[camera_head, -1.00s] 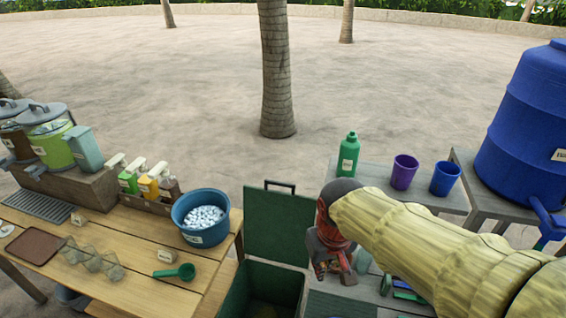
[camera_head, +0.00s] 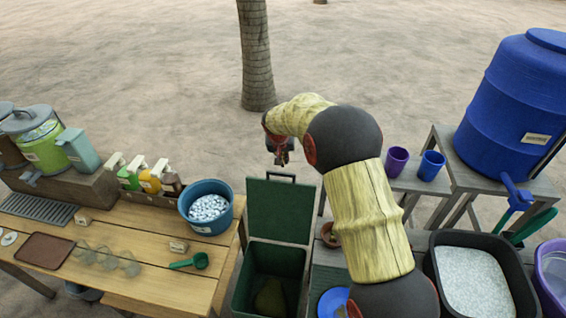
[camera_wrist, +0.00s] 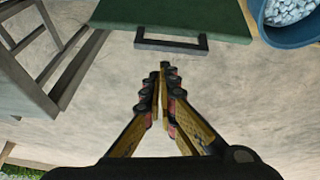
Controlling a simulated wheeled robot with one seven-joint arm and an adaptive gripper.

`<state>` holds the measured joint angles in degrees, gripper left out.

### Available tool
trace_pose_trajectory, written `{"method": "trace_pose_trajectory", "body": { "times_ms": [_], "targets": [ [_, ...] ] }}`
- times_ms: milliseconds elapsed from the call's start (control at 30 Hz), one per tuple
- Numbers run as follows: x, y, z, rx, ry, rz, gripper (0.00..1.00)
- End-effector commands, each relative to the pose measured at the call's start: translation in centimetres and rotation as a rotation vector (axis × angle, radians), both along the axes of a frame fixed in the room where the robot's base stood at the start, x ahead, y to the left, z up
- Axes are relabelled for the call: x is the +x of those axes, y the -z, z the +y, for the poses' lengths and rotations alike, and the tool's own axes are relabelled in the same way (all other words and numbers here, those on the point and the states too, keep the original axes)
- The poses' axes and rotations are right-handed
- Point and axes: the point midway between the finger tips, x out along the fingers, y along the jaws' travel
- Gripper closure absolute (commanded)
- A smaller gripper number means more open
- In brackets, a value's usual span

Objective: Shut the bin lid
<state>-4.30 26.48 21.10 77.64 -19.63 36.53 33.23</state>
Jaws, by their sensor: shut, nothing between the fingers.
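The green bin (camera_head: 237,290) stands between the wooden table and the grey bench, with its mouth open. Its green lid (camera_head: 279,211) stands upright at the back edge, with a dark handle (camera_head: 281,177) on top. My gripper (camera_head: 281,160) is shut and empty, just behind and above the handle in the head view. In the wrist view the lid (camera_wrist: 175,14) and handle (camera_wrist: 172,44) are at the top, and the closed fingertips (camera_wrist: 164,66) are just short of the handle. I see a gap between them.
A blue tub of ice (camera_head: 207,228) sits on the wooden table (camera_head: 130,225) left of the lid. My arm hangs over the grey bench on the right. Purple (camera_head: 396,161) and blue (camera_head: 431,166) cups stand farther right. The ground behind the lid is clear.

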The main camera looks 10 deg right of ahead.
Motion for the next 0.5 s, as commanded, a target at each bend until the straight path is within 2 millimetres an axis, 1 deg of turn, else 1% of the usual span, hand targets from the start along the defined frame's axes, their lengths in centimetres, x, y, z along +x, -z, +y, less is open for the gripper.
{"method": "trace_pose_trajectory", "body": {
  "times_ms": [33,67,233,367,500],
  "targets": [
    [1.5,-1.5,0.0,0.010,0.024,-0.048,1.00],
    [2.0,-1.9,0.0,0.016,0.040,-0.066,1.00],
    [2.4,-1.9,0.1,0.046,0.103,-0.096,1.00],
    [2.6,-1.2,-0.1,0.050,0.115,-0.095,1.00],
    [3.4,0.7,-0.5,0.050,0.115,-0.093,1.00]
  ]
}}
